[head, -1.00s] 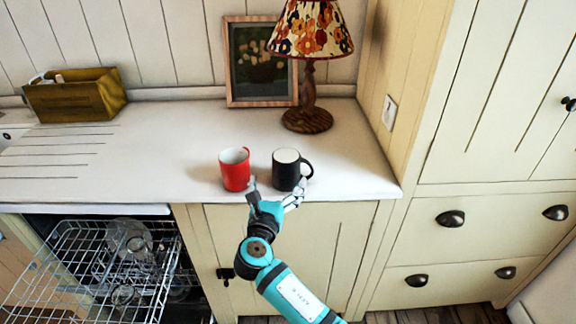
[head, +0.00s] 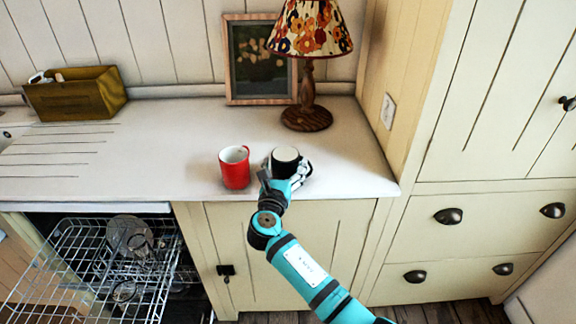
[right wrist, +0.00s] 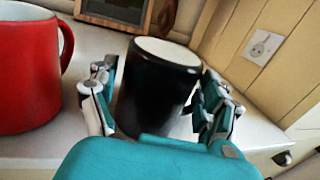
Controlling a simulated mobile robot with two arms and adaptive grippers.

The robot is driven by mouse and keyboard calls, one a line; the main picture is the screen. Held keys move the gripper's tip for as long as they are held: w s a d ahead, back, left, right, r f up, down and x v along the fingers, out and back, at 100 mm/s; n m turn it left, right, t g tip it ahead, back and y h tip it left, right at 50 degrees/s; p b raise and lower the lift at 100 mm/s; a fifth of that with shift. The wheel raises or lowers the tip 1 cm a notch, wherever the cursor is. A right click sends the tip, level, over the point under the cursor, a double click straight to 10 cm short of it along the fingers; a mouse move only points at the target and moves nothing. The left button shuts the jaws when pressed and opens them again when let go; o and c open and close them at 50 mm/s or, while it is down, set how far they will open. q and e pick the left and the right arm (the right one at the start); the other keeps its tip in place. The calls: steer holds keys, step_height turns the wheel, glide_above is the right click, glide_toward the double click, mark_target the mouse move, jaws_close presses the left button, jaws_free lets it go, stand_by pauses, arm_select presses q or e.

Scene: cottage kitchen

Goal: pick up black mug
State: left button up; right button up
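The black mug (head: 284,163), white inside, stands upright on the white countertop (head: 180,130) near its front edge. In the right wrist view the black mug (right wrist: 153,90) is between the two fingers of my right gripper (right wrist: 157,95). A small gap shows on its left side; on the right the finger is close to the mug and its handle, and contact is unclear. My right gripper (head: 283,177) is open around the mug's front in the head view, hiding its lower part. My left gripper is not in view.
A red mug (head: 235,168) stands just left of the black mug. A lamp (head: 307,95) and a framed picture (head: 232,60) stand behind. A wooden box (head: 75,95) is at the back left. An open dishwasher rack (head: 75,250) extends below the counter.

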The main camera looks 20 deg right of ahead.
mark_target(284, 157)
steer(key=c, duration=1)
steer(key=shift+r, duration=0.1)
steer(key=shift+c, duration=0.2)
steer(key=shift+r, duration=0.5)
step_height(284, 157, up, 2)
steer(key=shift+r, duration=0.15)
steer(key=s+a+r+p, duration=0.2)
steer(key=s+a+p, duration=0.1)
steer(key=s, duration=0.7)
steer(key=s+a+r+p, duration=0.2)
steer(key=s+a+p, duration=0.1)
steer(key=s, duration=0.7)
steer(key=s+a+r+p, duration=0.2)
steer(key=s+a+p, duration=0.1)
steer(key=s, duration=0.7)
steer(key=shift+s+r, duration=0.25)
steer(key=shift+s, duration=0.15)
